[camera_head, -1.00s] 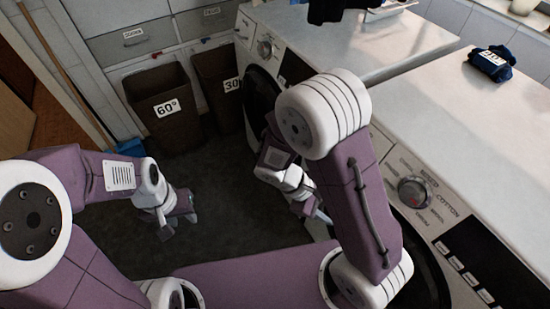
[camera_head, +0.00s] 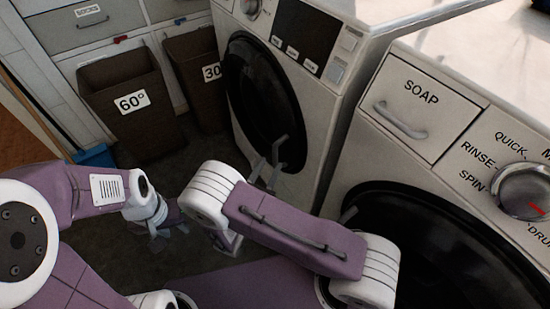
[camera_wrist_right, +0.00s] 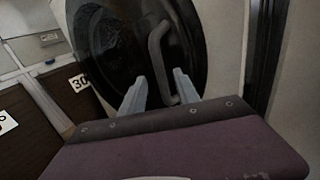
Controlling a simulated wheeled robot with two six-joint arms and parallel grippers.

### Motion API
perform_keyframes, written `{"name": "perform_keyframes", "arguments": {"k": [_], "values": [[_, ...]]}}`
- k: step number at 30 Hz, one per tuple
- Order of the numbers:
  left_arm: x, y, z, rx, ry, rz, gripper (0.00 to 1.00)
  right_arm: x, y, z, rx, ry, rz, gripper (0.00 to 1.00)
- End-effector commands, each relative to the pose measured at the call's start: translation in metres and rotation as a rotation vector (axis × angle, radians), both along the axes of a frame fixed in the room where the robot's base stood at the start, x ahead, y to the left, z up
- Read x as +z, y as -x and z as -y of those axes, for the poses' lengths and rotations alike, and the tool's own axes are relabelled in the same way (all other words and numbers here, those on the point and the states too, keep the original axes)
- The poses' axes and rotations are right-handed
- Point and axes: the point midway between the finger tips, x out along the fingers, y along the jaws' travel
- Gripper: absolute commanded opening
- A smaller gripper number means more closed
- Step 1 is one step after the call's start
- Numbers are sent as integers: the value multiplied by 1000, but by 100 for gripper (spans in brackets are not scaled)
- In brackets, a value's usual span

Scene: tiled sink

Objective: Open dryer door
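The far front-loading machine (camera_head: 315,110) has a round black door (camera_head: 248,80), which looks closed. A grey bar handle (camera_wrist_right: 158,55) stands out from this door in the right wrist view. My right gripper (camera_head: 264,172) is at the lower part of the door. In the wrist view its two fingers (camera_wrist_right: 160,92) are apart, with the handle's lower end between them and gaps on both sides. My left gripper (camera_head: 168,232) hangs low over the floor at the left, away from the door. Its fingers are partly hidden and small.
A nearer machine (camera_head: 440,135) with a soap drawer, a dial and another black door (camera_head: 420,240) stands at the right. Two brown bins, marked 60° (camera_head: 130,125) and 30 (camera_head: 195,55), stand at the left. Dark floor (camera_head: 100,240) lies below.

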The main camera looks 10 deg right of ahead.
Motion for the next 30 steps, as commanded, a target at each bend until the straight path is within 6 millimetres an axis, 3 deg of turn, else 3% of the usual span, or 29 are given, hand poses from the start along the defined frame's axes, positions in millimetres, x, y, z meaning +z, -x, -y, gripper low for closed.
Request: {"name": "perform_keyframes", "arguments": {"k": [7, 17, 21, 22, 30], "values": [[-18, 0, 0, 0, 0, 0, 36, -3, -34, 26, -5, -2, 1, 38], [-18, 0, 0, 0, 0, 0, 36, 0, -41, 31, -1, 0, -1, 38], [-18, 0, 0, 0, 0, 0, 36, 0, -41, 31, -2, 0, -1, 4], [-18, 0, 0, 0, 0, 0, 36, 0, -41, 31, -2, -1, -1, 0], [-18, 0, 0, 0, 0, 0, 36, -1, -41, 31, -2, -1, -1, 0]]}}
